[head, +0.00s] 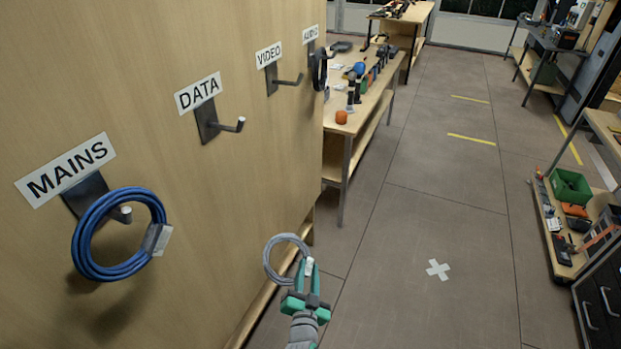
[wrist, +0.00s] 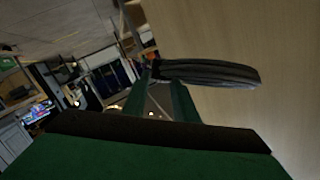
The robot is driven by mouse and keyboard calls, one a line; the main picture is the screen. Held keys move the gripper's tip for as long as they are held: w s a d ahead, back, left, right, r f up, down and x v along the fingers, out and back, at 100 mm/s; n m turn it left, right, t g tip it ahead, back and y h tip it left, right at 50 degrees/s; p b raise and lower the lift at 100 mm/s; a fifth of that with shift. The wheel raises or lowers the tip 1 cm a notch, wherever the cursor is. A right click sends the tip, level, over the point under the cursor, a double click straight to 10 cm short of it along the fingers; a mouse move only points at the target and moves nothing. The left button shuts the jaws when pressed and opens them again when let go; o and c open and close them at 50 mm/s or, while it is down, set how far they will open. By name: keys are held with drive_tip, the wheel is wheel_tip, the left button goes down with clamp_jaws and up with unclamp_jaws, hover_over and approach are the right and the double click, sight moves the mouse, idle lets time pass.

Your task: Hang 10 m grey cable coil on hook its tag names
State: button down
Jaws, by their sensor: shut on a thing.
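A grey cable coil (head: 269,262) is held in my gripper (head: 307,268), below and to the right of the hooks in the head view. My gripper is shut on the coil's right side, where a small white tag (head: 309,266) shows; its writing is too small to read. In the wrist view the coil (wrist: 215,73) appears edge-on beyond the fingers (wrist: 165,90). The board carries the MAINS hook (head: 125,214) with a blue coil (head: 82,240) on it, the bare DATA hook (head: 230,125), the bare VIDEO hook (head: 290,81), and the AUDIO hook (head: 329,50) with a black coil (head: 316,70).
The wooden board (head: 235,210) fills the left. Behind it stands a workbench (head: 362,110) with several tools and an orange object (head: 341,117). Shelves with a green crate (head: 570,187) and dark drawers (head: 598,300) stand at right. The floor (head: 430,215) between is clear.

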wheel_tip(320, 180, up, 39)
drive_tip(key=s+m+t+y, duration=0.1)
drive_tip(key=m+t+y, duration=0.2)
drive_tip(key=m+t, duration=0.4)
drive_tip(key=w+a+f, duration=0.1)
drive_tip(key=w+a, duration=0.1)
drive_tip(key=a, duration=0.5)
drive_tip(key=w+a+f, duration=0.2)
drive_tip(key=w+a, duration=0.1)
drive_tip(key=a, duration=0.4)
drive_tip(key=shift+w+m+g, duration=0.25)
drive_tip(key=shift+m+g, duration=0.05)
drive_tip(key=shift+g, duration=0.1)
drive_tip(key=shift+a+f, duration=0.1)
drive_tip(key=shift+f, duration=0.05)
drive_tip(key=c, duration=1.3)
unclamp_jaws()
drive_tip(key=shift+c, duration=0.2)
drive_tip(key=shift+f, duration=0.1)
